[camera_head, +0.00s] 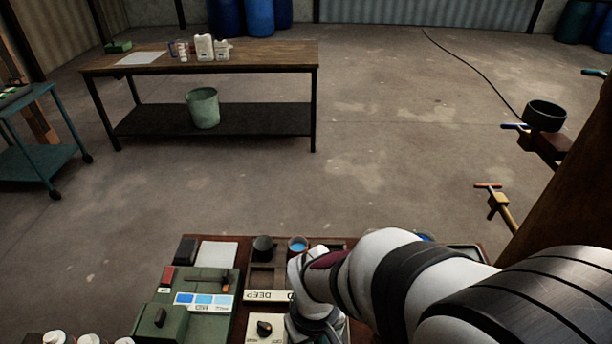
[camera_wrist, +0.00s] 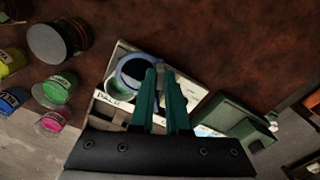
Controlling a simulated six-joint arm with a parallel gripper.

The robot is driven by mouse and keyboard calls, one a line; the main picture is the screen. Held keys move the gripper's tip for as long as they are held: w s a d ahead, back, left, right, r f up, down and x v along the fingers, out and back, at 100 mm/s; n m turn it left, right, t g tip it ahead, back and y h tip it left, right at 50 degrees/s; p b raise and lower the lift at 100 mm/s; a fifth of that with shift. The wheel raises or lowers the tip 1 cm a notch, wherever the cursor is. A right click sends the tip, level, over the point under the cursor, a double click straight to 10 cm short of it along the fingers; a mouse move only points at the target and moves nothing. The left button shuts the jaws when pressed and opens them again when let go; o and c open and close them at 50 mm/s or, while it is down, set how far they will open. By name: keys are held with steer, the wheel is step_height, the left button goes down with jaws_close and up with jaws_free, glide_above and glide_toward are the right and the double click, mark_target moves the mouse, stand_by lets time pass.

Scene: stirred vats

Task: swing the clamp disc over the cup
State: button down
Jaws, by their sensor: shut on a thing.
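In the wrist view my gripper (camera_wrist: 164,68) has its two green fingers close together, shut on a small grey part at the edge of a dark round disc, which looks like the clamp disc (camera_wrist: 126,72). The fingers hide much of this part. A greenish round rim, apparently the cup (camera_wrist: 112,84), shows at the lower left of the disc, and the disc overlaps it in this view. Both are at a pale labelled device (camera_wrist: 103,108). In the head view my arm covers the gripper, disc and cup; only the device's knobbed front (camera_head: 265,328) shows.
A green box (camera_wrist: 236,118) stands right of the fingers. Paint pots (camera_wrist: 55,90) and a dark round container (camera_wrist: 58,42) stand left.

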steer(key=d+n, duration=0.1)
steer(key=n, duration=0.1)
steer(key=w+d+n, duration=0.1)
steer(key=n, duration=0.1)
steer(key=shift+w+d+n, duration=0.15)
steer(key=shift+d+n, duration=0.05)
steer(key=shift+n, duration=0.1)
steer(key=shift+w+d+n, duration=0.45)
steer(key=shift+w+n, duration=0.1)
steer(key=shift+n, duration=0.65)
steer(key=shift+w+d+n, duration=0.4)
steer(key=shift+w+n, duration=0.15)
steer(key=shift+n, duration=0.65)
steer(key=c, duration=0.9)
jaws_free()
step_height(320, 180, up, 16)
